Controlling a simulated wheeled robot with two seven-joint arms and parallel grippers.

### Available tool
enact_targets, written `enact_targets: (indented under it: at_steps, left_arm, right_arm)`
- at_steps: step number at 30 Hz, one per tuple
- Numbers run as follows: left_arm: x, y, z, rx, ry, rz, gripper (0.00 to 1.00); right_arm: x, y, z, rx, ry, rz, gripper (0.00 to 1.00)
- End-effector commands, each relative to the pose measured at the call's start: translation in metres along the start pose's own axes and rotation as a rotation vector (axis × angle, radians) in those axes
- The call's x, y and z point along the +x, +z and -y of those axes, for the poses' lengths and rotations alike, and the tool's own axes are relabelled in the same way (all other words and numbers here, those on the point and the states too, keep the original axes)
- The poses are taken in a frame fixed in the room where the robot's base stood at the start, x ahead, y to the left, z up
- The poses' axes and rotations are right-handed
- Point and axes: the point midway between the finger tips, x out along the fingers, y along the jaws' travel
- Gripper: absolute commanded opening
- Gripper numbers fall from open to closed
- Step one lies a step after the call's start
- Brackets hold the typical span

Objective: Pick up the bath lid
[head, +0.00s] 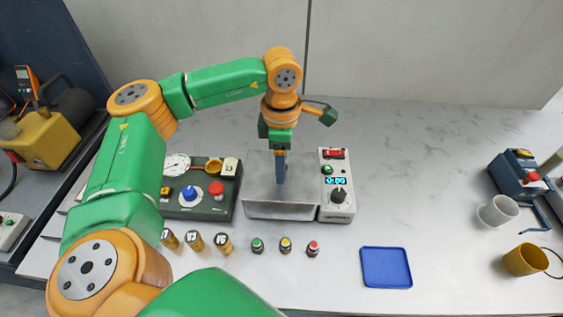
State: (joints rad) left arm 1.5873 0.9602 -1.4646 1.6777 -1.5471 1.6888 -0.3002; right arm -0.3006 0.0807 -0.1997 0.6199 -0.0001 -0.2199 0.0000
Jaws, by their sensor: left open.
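The metal bath (283,212) is a silver box near the middle of the table. A flat grey top, which looks like the bath lid (259,180), covers it. My left gripper (281,178) points straight down over the middle of this lid. It is open. The gripper hides the lid's centre, so I cannot tell whether it touches the lid or whether a handle lies between the fingers. My right gripper is not in view.
A light control unit (338,196) with a display and knob adjoins the bath's right side. A dark control box (203,205) stands left. Several small capped vials (285,245) stand in front.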

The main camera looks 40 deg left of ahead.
Motion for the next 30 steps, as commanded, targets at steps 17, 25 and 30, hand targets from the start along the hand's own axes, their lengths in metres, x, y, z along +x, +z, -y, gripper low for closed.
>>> enact_targets:
  at_steps: [17, 25, 30]
  left_arm:
    - [-0.001, 0.000, 0.000, 0.000, 0.001, 0.001, 0.00]
    - [-0.015, 0.001, -0.001, 0.000, 0.005, 0.003, 0.00]
    - [-0.050, 0.009, 0.017, 0.010, 0.008, 0.004, 0.00]
  right_arm:
    - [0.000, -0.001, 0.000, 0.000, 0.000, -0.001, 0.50]
    - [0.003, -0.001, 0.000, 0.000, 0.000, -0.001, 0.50]
    - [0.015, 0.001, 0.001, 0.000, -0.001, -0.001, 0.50]
